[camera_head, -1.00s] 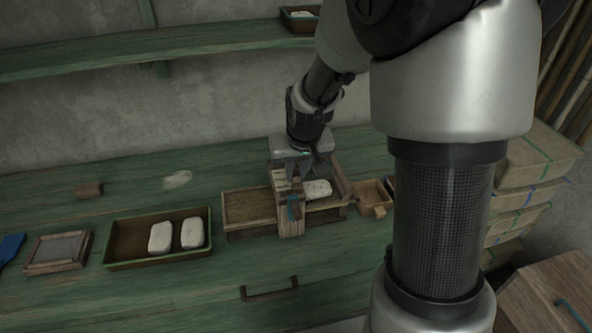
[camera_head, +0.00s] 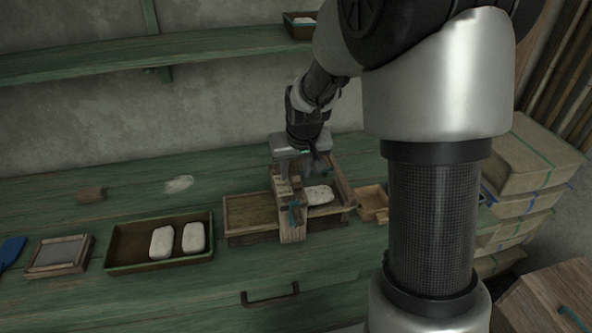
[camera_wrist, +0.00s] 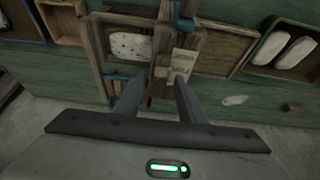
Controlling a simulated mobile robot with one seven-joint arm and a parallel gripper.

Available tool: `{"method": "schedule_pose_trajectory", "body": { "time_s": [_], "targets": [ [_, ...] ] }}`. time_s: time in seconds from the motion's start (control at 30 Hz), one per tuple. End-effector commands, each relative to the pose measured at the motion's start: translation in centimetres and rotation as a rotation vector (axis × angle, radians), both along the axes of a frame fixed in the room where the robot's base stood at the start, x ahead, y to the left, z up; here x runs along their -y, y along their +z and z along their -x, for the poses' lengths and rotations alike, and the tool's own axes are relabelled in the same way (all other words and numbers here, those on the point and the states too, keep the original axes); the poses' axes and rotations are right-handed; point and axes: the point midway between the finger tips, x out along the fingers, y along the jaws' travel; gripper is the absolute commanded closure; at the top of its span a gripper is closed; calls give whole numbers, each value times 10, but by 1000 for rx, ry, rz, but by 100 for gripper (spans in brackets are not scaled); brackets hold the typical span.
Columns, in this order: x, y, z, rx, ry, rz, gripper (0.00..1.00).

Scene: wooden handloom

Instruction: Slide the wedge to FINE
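A wooden planing frame (camera_head: 252,209) stands on the green bench, with an upright wooden post (camera_head: 292,229) across its middle. A pale speckled bar (camera_head: 318,195) lies in its right part and also shows in the wrist view (camera_wrist: 131,46). A pale label with small marks (camera_wrist: 184,61) sits on the post; I cannot read it for FINE. My gripper (camera_head: 298,180) is over the post, pointing down. In the wrist view its fingers (camera_wrist: 157,80) are apart, with a small wooden piece (camera_wrist: 161,72), perhaps the wedge, between or below them. Contact is not clear.
A dark green-edged tray (camera_head: 125,262) with two pale bars is left of the frame. A small wooden box (camera_head: 373,202) stands close on its right. Further left are a screened wooden frame (camera_head: 58,254) and a small brown block (camera_head: 90,194). A shelf (camera_head: 100,62) runs above.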

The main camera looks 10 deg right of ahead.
Motion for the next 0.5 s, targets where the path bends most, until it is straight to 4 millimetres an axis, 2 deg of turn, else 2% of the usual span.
{"method": "schedule_pose_trajectory", "body": {
  "time_s": [0.27, 0.37, 0.5],
  "targets": [
    [0, 7, 2, 2, 0, 0, 64],
    [0, 21, 7, 4, 0, 0, 64],
    [0, 50, 19, 6, 0, 0, 64]
  ]
}}
